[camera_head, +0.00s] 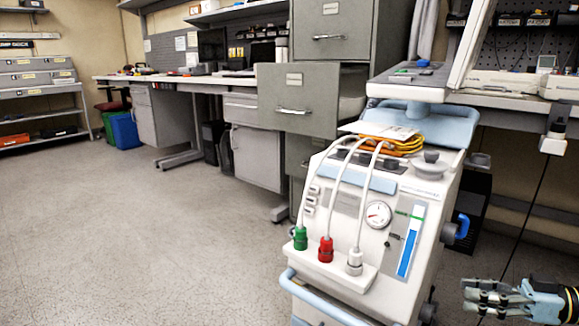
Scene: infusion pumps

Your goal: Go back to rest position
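My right gripper (484,297) is at the bottom right corner, with its dark fingers pointing left. It is beside the white medical machine, to the right of its lower body, with a gap between them in the picture. I see nothing held in it, but its fingers overlap from this angle and I cannot tell if they are open or shut. My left gripper is not in view.
The white medical machine (345,205) on the right has a gauge, hoses and a pale blue handle. Behind it stands a grey filing cabinet (330,30) with a drawer (296,98) pulled out. Desks line the back wall. The floor (130,230) at left is clear.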

